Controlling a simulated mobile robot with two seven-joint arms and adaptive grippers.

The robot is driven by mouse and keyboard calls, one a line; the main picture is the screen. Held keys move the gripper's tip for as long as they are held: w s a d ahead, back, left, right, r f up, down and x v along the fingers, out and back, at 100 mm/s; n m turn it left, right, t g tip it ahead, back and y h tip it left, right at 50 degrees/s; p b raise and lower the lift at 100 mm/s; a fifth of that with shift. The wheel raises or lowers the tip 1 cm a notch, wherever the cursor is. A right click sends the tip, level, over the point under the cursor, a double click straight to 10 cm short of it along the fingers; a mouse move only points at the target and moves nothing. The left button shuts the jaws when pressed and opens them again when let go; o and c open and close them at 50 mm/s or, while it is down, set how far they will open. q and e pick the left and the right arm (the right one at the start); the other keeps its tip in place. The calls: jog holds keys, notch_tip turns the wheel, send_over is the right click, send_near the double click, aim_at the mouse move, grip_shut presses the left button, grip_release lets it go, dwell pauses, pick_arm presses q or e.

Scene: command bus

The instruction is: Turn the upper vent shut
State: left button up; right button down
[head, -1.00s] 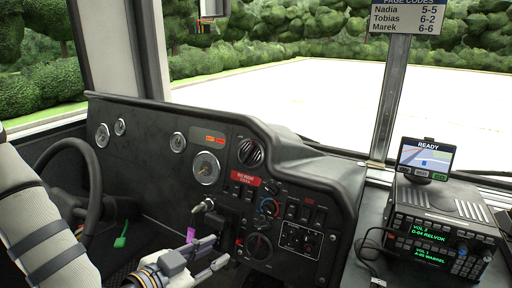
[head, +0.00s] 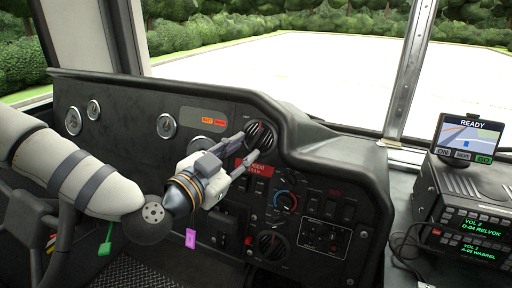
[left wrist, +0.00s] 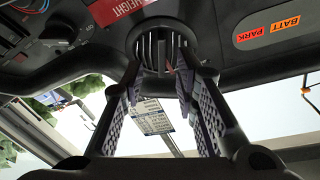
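The upper vent (head: 260,135) is a round black vent with slats, high on the dashboard's right part. It also shows in the left wrist view (left wrist: 155,48), with dark gaps between its slats. My left gripper (head: 246,146) reaches up to it from the lower left. In the left wrist view my two fingers (left wrist: 163,65) are apart, with the vent between and just beyond their tips; nothing is held. I cannot tell whether the tips touch the vent's rim. My right gripper is not in view.
A lower round vent (head: 272,245) sits below, near a red-and-blue dial (head: 286,201) and switches. A red label (head: 254,166) lies just under the upper vent. The steering wheel (head: 62,235) is at left, a radio (head: 468,215) and screen (head: 467,139) at right.

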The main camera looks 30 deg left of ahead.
aim_at(256, 140)
pick_arm(q)
jog(key=w, duration=0.3)
jog(key=shift+w+d+r, duration=0.15)
jog(key=shift+w+d, duration=0.05)
jog(key=shift+w, duration=0.1)
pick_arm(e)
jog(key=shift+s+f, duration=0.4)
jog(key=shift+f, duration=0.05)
pick_arm(q)
grip_shut()
